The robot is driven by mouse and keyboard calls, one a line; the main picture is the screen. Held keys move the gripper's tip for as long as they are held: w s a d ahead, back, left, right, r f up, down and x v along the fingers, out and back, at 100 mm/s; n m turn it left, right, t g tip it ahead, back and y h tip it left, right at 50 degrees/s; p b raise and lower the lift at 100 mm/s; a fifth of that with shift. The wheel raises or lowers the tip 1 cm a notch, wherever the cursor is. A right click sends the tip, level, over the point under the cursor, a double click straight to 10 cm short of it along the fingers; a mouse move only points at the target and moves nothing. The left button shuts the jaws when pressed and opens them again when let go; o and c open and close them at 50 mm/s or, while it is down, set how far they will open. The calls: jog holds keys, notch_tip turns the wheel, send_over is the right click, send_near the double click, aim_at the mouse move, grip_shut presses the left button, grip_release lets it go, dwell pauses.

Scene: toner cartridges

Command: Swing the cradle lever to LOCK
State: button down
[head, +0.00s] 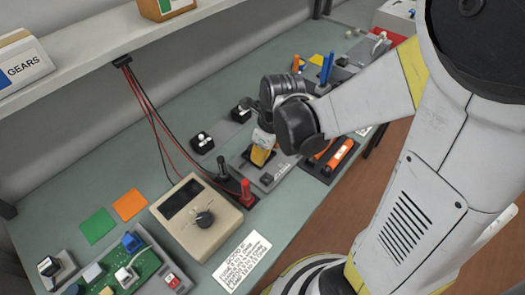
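A grey cradle-like fixture (268,180) sits on the bench below my wrist, with a yellow and white part (260,156) standing on it. I cannot tell whether this part is the lever, and no LOCK marking is readable. My gripper (262,127) is just above the yellow and white part, mostly hidden by my dark wrist. I cannot tell whether it touches the part or whether its fingers are open. Orange cylindrical pieces (340,154) lie in a dark tray right of the fixture.
A beige meter box (197,215) with a dial stands front left of the fixture. Red and black plugs (247,193) stand between them. Small black units (201,143) sit behind. A green circuit board (127,268) lies front left. A shelf (95,50) overhangs the back. Wires (143,100) hang from it.

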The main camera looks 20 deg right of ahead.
jog(key=shift+w+a, duration=0.15)
jog(key=shift+w, duration=0.1)
dwell(0.4)
jog(key=shift+w, duration=0.1)
dwell(0.5)
